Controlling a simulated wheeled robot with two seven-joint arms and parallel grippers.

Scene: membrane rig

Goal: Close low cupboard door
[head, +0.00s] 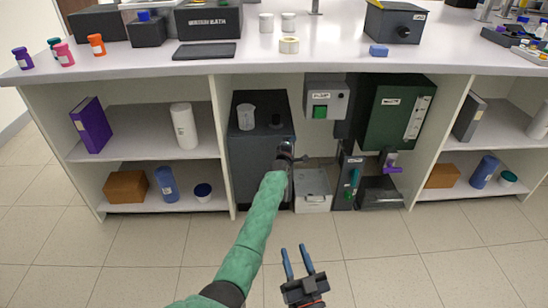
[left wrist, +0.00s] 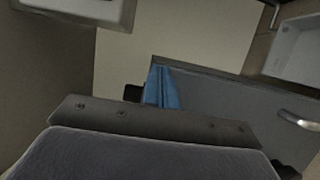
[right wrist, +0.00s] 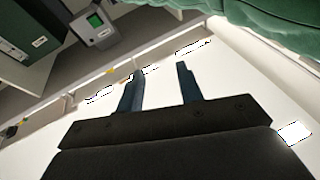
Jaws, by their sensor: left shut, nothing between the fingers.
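The low cupboard (head: 262,165) is a dark grey box under the bench, left of centre. Its front looks nearly flush in the head view, but my left arm covers its right edge, so I cannot tell whether the door is fully shut. In the left wrist view a grey door panel (left wrist: 235,105) with a metal handle (left wrist: 299,120) fills the right side. My left gripper (head: 286,148) is at the cupboard's right edge; its blue fingers (left wrist: 162,88) are shut, empty, against or just over the panel. My right gripper (head: 297,262) is open and empty, low in front, away from the cupboard.
A beaker (head: 246,117) stands on the cupboard. A white tray (head: 313,188) and a dark unit with a green handle (head: 347,183) stand to its right. A grey box with a green screen (head: 325,100) hangs above. The floor in front (head: 400,270) is clear.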

